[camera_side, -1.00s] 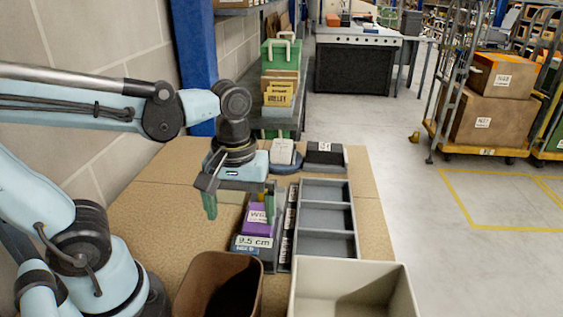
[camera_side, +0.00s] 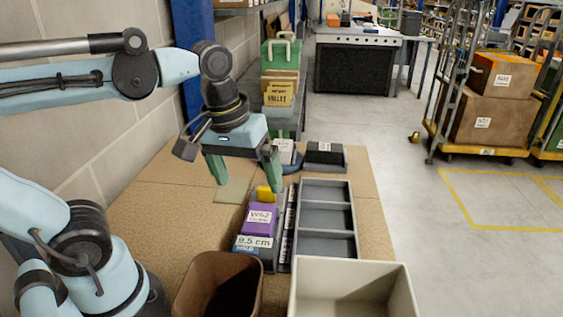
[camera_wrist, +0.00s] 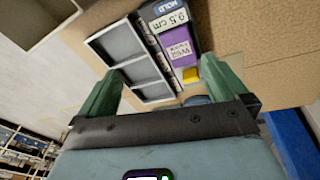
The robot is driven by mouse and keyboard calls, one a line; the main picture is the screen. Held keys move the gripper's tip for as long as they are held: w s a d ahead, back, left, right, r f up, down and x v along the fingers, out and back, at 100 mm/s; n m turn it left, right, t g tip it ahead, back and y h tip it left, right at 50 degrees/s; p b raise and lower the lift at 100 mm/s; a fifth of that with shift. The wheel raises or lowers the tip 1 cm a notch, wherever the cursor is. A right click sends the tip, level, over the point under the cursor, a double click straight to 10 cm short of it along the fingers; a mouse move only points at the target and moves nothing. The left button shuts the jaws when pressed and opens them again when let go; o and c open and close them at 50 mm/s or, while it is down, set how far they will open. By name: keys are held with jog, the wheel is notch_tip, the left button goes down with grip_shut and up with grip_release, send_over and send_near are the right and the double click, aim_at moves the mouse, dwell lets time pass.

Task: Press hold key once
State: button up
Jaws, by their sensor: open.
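A grey measuring device (camera_side: 252,253) lies on the table; its display reads 9.5 cm. In the wrist view a blue key marked HOLD (camera_wrist: 164,7) sits beside the display (camera_wrist: 168,22). In the side view the blue key (camera_side: 243,248) shows small by the display. A purple block (camera_side: 260,221) with a white label lies in the device, with a yellow piece (camera_side: 266,194) at its far end. My gripper (camera_side: 246,181) is open and empty, above and beyond the yellow piece. Its green fingers are apart and clear of the device in the wrist view (camera_wrist: 161,67).
A grey three-compartment tray (camera_side: 325,182) stands right of the device. A brown bin (camera_side: 188,300) and a cream bin (camera_side: 298,270) stand at the near edge. A dark box (camera_side: 325,155) and a pale item lie behind. The table left of the device is clear.

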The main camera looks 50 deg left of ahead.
jog(key=shift+w+a+f+m+t, duration=0.35)
jog(key=shift+w+f+m+t, duration=0.2)
jog(key=shift+f+m+t, duration=0.4)
jog(key=shift+w+a+f+m+t, duration=0.3)
jog(key=shift+w+f+m+t, duration=0.3)
jog(key=shift+m, duration=0.5)
jog(key=shift+w+a+f+m+t, duration=0.4)
jog(key=shift+f+m+t, duration=0.35)
jog(key=shift+m+t, duration=0.25)
